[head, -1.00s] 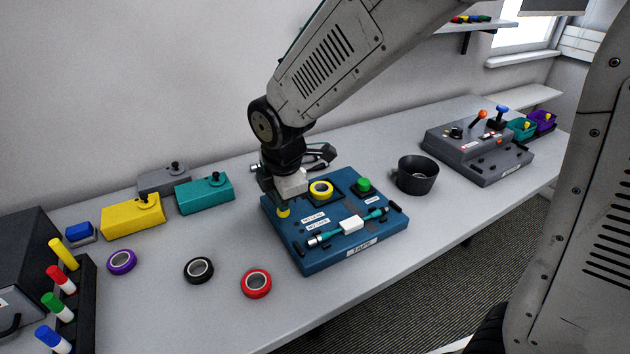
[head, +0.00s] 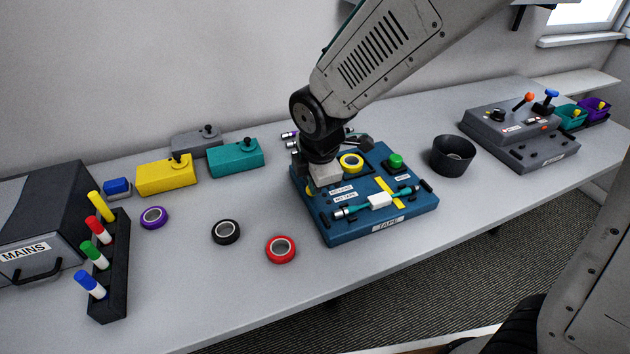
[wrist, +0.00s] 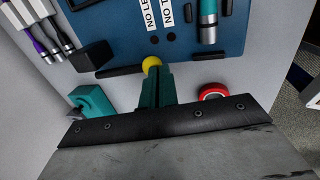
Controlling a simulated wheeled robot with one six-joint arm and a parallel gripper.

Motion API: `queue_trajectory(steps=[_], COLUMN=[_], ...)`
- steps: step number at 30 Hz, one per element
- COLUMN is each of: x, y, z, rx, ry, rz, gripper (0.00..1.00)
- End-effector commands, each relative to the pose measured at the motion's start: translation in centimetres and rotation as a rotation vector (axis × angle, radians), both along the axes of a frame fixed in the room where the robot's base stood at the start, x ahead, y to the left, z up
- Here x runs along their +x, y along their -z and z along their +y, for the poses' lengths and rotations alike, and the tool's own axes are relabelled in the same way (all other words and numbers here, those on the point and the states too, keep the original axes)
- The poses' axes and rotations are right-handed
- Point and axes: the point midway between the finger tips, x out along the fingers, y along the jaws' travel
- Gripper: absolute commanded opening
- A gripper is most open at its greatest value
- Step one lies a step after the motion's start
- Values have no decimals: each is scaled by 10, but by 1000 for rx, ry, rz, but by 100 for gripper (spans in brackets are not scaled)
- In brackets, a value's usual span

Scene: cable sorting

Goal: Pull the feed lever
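The blue tape machine (head: 350,228) stands on the bench under my arm. The feed lever has a yellow knob (wrist: 151,63) at the machine's near-left edge in the wrist view. In the head view the knob (head: 308,190) is mostly hidden by my gripper. My gripper (wrist: 153,75) has its dark green fingers close together at the knob and looks shut on it; the exact contact is partly hidden. A yellow tape strip (head: 384,187) lies on the machine beside the white-sleeved teal cable (head: 380,200). A yellow tape roll (head: 351,163) sits on top.
A black cup (head: 453,157) and a grey control box (head: 515,130) stand to the right. Red (head: 281,249), black (head: 226,232) and purple (head: 153,217) tape rolls lie to the left. Yellow (head: 165,177) and teal (head: 235,160) boxes stand behind them.

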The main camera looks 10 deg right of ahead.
Motion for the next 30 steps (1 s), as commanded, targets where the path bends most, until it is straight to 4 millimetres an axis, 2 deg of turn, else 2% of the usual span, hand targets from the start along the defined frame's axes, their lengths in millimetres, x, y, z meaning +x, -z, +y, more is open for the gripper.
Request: queue_trajectory(steps=[4,8,13,21,25,30], x=[-4,-6,-16,-42,-51,-57], y=[4,-7,-39,-93,-112,-124], z=[-2,-2,-1,-7,-9,-10], rx=[-6,-4,2,2,2,1], ry=[0,-1,-4,-4,-4,-4], rz=[12,7,-3,-4,-4,-2], gripper=[0,0,0,0,0,0])
